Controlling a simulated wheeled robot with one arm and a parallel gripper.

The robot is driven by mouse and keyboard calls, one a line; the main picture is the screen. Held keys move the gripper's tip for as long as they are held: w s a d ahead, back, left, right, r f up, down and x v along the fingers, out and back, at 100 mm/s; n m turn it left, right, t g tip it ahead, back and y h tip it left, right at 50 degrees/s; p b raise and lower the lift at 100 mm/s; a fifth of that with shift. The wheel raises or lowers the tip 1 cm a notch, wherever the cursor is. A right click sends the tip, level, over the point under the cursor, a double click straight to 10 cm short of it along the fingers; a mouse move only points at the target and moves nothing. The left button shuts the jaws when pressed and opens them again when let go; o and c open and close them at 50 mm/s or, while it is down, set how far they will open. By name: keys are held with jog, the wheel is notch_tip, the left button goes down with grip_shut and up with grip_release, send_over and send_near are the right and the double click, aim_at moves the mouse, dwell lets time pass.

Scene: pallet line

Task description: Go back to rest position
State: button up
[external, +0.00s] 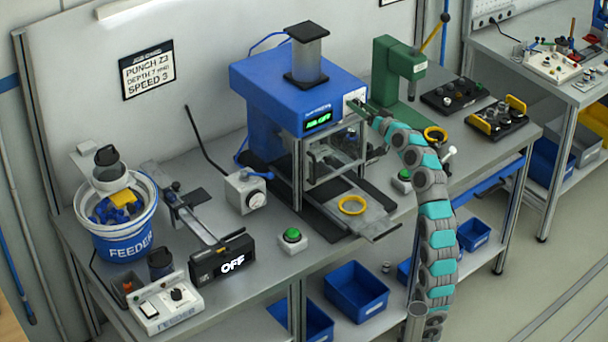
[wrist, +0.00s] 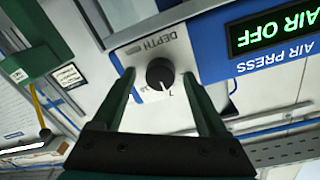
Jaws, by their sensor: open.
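My gripper (external: 362,104) is at the right side of the blue air press (external: 290,85), with the arm rising from the lower right. In the wrist view my gripper (wrist: 159,77) is open, its two green fingers on either side of a black round knob (wrist: 160,73) on a white plate marked DEPTH. I cannot tell whether the fingers touch the knob. The plate appears upside down, and the knob's white mark points toward a 7. The press display (wrist: 273,31) reads AIR OFF in green.
A green hand press (external: 397,68) stands close behind my gripper. A job card (external: 147,69) on the wall reads depth 7 mm.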

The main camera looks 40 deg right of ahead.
jog(key=s+a+n+b, duration=0.1)
jog(key=s+n, duration=0.1)
jog(key=s, duration=0.6)
jog(key=w+a+f+g+y+p, duration=0.2)
jog(key=a+f+g+y, duration=0.25)
jog(key=a+f, duration=0.55)
jog(key=s+a+f+n+g+y+p, duration=0.1)
jog(key=s+a+f+n+g+y, duration=0.15)
jog(key=s+a+f, duration=0.45)
jog(key=s+a+f+n+g+y+p, duration=0.1)
jog(key=s+a+f+n+g, duration=0.3)
jog(key=f, duration=0.5)
jog(key=s+a+f+n+g+y+p, duration=0.1)
jog(key=s+a+f+g, duration=0.25)
jog(key=s+f, duration=0.4)
jog(key=s+d+f+m+g+h, duration=0.1)
jog(key=s+d+f+g+h, duration=0.15)
jog(key=s+f, duration=0.45)
jog(key=s+d+f+g+h, duration=0.1)
jog(key=s+f+g, duration=0.2)
jog(key=f, duration=0.7)
jog(key=w+d+f+m+h+b, duration=0.2)
jog(key=d+f+h, duration=0.2)
jog(key=d+f, duration=0.5)
jog(key=shift+w+d+f+b, duration=0.15)
jog(key=shift+w+d+b, duration=0.15)
jog(key=shift+d, duration=0.35)
